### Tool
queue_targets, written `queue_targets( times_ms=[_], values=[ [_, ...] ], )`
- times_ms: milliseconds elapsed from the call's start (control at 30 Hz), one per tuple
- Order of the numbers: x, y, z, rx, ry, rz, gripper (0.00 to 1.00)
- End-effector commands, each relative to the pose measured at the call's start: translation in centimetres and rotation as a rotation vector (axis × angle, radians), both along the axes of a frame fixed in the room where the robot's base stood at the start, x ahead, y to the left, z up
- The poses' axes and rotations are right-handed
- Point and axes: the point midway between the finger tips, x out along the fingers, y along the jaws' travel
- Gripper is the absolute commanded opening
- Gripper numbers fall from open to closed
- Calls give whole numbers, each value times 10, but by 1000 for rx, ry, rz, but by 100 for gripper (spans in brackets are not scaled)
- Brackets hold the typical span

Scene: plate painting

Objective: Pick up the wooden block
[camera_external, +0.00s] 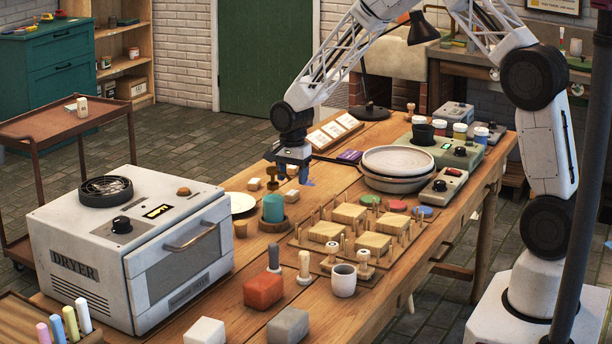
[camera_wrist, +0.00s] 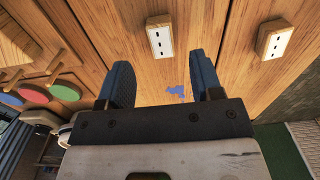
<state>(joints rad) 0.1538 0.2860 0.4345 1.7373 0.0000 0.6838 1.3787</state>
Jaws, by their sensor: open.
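Several flat, pale wooden blocks (camera_external: 349,212) sit among pegs on a wooden board (camera_external: 303,240) in the middle of the table. Part of what looks like one such wooden block (camera_wrist: 14,42) shows at the upper left of the wrist view. My gripper (camera_external: 293,177) is low over the table, behind and to the left of the board. Which block the task means cannot be told.
Small white-faced blocks (camera_wrist: 160,36) lie just beyond the fingers. A teal cup (camera_external: 273,208), stacked grey plates (camera_external: 399,161) and a white plate (camera_external: 238,203) stand nearby. The dryer (camera_external: 135,250) fills the left; a red block (camera_external: 263,290) lies in front.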

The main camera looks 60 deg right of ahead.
Motion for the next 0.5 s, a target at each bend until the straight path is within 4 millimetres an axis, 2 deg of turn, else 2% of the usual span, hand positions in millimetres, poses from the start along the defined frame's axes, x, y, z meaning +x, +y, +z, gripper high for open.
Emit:
queue_targets(
  times_ms=[233,500],
  values=[
    [0,0,-8,0,1,0,60],
    [2,1,-36,0,2,0,60]
  ],
)
